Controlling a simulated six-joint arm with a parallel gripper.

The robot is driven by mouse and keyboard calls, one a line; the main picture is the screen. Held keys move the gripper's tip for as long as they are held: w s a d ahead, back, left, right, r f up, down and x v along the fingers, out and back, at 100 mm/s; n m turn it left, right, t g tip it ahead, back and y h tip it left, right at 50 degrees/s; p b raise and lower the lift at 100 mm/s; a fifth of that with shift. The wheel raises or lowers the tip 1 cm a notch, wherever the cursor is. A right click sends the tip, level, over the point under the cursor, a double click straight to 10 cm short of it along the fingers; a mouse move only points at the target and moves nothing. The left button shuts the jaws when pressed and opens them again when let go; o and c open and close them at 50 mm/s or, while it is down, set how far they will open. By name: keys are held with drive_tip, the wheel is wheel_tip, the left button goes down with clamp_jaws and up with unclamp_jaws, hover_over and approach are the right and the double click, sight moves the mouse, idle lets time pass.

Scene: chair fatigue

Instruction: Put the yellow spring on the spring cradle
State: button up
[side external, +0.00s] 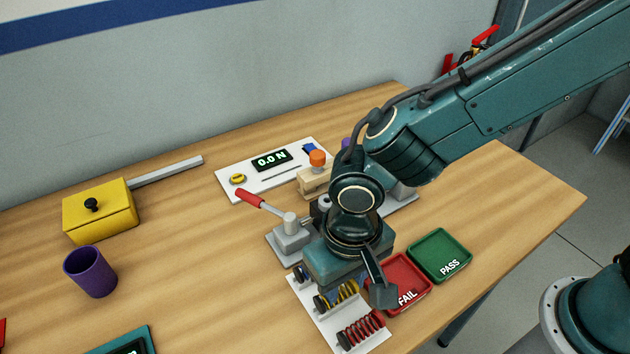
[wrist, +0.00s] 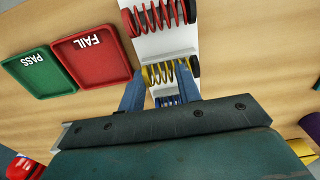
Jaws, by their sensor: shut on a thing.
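The yellow spring (side external: 347,291) has dark end caps and lies on a white spring rack (side external: 318,320), between a red and a blue spring. It also shows in the wrist view (wrist: 158,72). My gripper (wrist: 160,82) has its two blue fingers on either side of the yellow spring, shut on it, from above. The spring appears still at its place on the rack. In the side view my wrist hides part of the rack and fingers. I cannot single out the spring cradle; a grey fixture with a red-handled lever (side external: 265,205) stands behind my gripper, partly hidden.
A red spring (side external: 361,329) lies close by on the rack. A red FAIL tray (side external: 403,270) and green PASS tray (side external: 440,252) are at right. A white panel reading 0.0 N (side external: 235,183), yellow box (side external: 100,215) and purple cup (side external: 90,272) stand farther off.

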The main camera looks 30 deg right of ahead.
sight(344, 286)
drive_tip(key=shift+f, duration=0.2)
drive_tip(key=o, duration=0.9)
drive_tip(key=shift+o, duration=0.2)
drive_tip(key=shift+r, duration=0.1)
wheel_tip(344, 286, up, 14)
idle(0.6)
